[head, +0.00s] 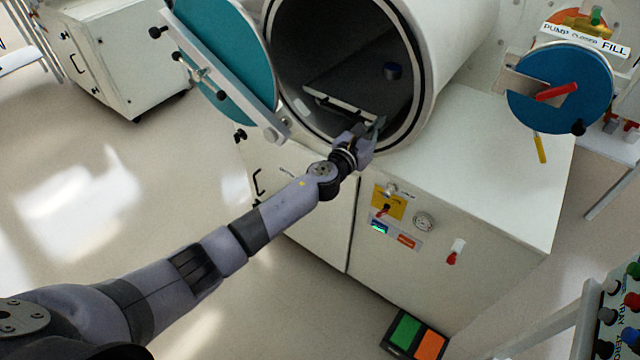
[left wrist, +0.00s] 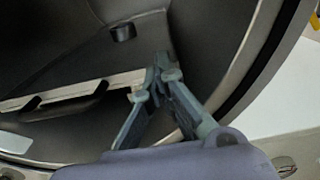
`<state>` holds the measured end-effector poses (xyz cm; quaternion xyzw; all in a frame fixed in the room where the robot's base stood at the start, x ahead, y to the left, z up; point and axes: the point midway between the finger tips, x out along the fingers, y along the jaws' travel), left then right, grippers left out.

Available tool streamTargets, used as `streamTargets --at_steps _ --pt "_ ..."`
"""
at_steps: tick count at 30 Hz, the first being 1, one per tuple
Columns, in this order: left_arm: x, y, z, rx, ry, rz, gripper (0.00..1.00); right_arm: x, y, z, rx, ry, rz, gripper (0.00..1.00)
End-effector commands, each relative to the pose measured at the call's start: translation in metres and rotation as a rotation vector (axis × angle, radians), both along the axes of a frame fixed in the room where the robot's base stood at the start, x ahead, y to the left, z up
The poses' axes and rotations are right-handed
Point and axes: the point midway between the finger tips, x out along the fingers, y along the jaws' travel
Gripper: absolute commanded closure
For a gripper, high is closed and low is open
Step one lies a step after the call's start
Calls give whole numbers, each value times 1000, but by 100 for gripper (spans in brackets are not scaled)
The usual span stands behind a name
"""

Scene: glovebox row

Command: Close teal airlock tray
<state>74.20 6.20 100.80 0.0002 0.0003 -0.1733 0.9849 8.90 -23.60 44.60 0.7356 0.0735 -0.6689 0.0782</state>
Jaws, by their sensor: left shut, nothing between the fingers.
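The airlock with the teal door (head: 222,55) is a large white cylinder with a dark inside, its round door swung open to the left. The tray (head: 355,85) is a grey plate inside the chamber, with a handle bar along its front edge near the opening. In the left wrist view the tray's handle (left wrist: 65,104) shows left of my fingers. My left gripper (head: 378,124) is at the chamber mouth, just right of the handle, its fingertips together and empty. The left wrist view shows the fingertips (left wrist: 162,70) meeting, apart from the handle. My right gripper is not in view.
A small dark blue cylinder (head: 392,71) is inside the chamber. A blue round door (head: 560,88) with a red handle is at the right. The white cabinet (head: 470,180) under the airlock carries a gauge and switches. Open floor lies at left.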

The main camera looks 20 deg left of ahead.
Motion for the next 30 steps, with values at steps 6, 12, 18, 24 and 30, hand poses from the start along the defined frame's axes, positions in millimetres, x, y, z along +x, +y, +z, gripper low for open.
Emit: streamTargets --at_steps 6,12,18,24,30 --pt "0 0 0 0 -1 0 100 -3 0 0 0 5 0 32" --pt "-1 1 0 0 -1 0 100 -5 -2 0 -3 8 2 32" --pt "-19 8 0 3 -2 1 100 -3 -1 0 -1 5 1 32" --pt "-57 21 -1 2 2 -2 100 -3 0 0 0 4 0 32" --pt "-92 33 -1 1 2 -1 100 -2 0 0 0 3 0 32"
